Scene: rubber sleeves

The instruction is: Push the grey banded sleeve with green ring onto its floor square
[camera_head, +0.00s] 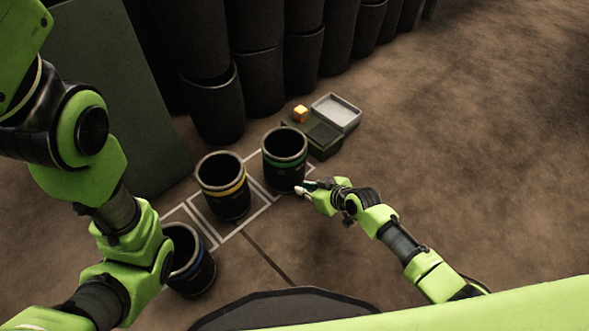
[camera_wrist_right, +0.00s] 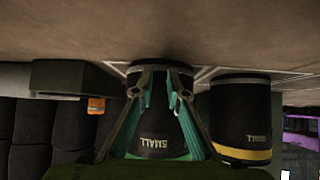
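The grey banded sleeve with green ring (camera_head: 284,173) stands upright, open end up, at the right end of a row of white-outlined floor squares (camera_head: 257,190). It hides part of the outlines, so I cannot tell whether it is fully inside one. My right gripper (camera_head: 303,188) is low at the sleeve's right side, very close to it; contact is unclear. In the right wrist view, which is upside down, the fingertips (camera_wrist_right: 160,92) are apart, with the sleeve (camera_wrist_right: 158,135) in front of them. My left arm comes in at the left; its gripper is out of view.
A yellow-ringed sleeve (camera_head: 224,187) stands in the neighbouring square. A blue-ringed sleeve (camera_head: 190,262) stands nearer me, partly behind my left arm. A dark green case (camera_head: 325,145) with a grey tray (camera_head: 336,113) and orange cube (camera_head: 300,114) sits behind. Floor at right is clear.

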